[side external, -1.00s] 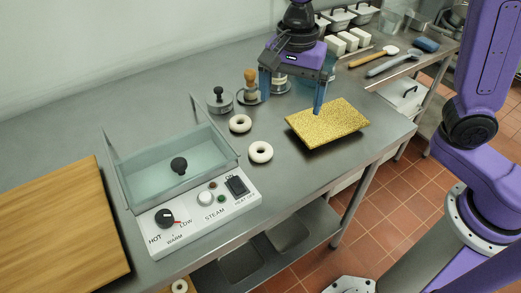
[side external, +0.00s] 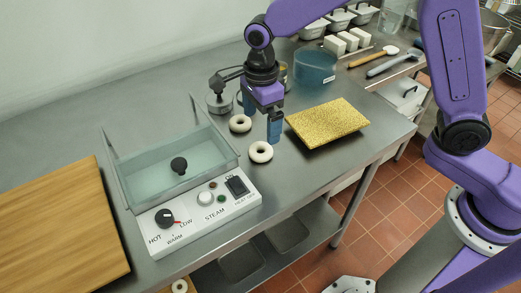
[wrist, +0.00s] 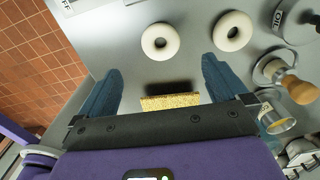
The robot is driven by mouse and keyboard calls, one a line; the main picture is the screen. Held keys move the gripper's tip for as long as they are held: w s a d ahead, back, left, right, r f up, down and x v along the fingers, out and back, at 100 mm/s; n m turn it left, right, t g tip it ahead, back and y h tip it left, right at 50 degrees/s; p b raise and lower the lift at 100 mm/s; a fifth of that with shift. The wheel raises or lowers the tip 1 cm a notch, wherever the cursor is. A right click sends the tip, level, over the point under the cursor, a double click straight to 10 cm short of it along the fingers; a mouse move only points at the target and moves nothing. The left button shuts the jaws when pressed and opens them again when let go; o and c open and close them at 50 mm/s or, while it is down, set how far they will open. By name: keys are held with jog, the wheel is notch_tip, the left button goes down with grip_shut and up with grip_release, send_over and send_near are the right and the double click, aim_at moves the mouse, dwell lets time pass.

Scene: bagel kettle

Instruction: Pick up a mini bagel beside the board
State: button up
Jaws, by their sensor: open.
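Two pale mini bagels lie on the steel counter: one (side external: 240,123) is farther back, the other (side external: 261,152) nearer the front. Both show in the wrist view, one near the middle (wrist: 160,41) and one to its right (wrist: 232,31). The gold speckled board (side external: 328,122) lies right of them; its edge shows in the wrist view (wrist: 170,102). My gripper (side external: 261,122) is open and empty above the counter near the bagels. In the wrist view, the middle bagel lies ahead of the gap between the blue fingers (wrist: 161,65).
The glass-sided kettle (side external: 178,165) with its control panel stands left of the bagels. A wooden board (side external: 60,235) lies far left. A round lidded pot (side external: 219,102) stands behind the bagels; a wooden-handled tool (wrist: 298,88) shows in the wrist view. Front counter space is clear.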

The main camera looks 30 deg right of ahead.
aim_at(260, 145)
jog(key=shift+w+f, duration=0.1)
jog(key=shift+f, duration=4.2)
jog(key=c, duration=1.1)
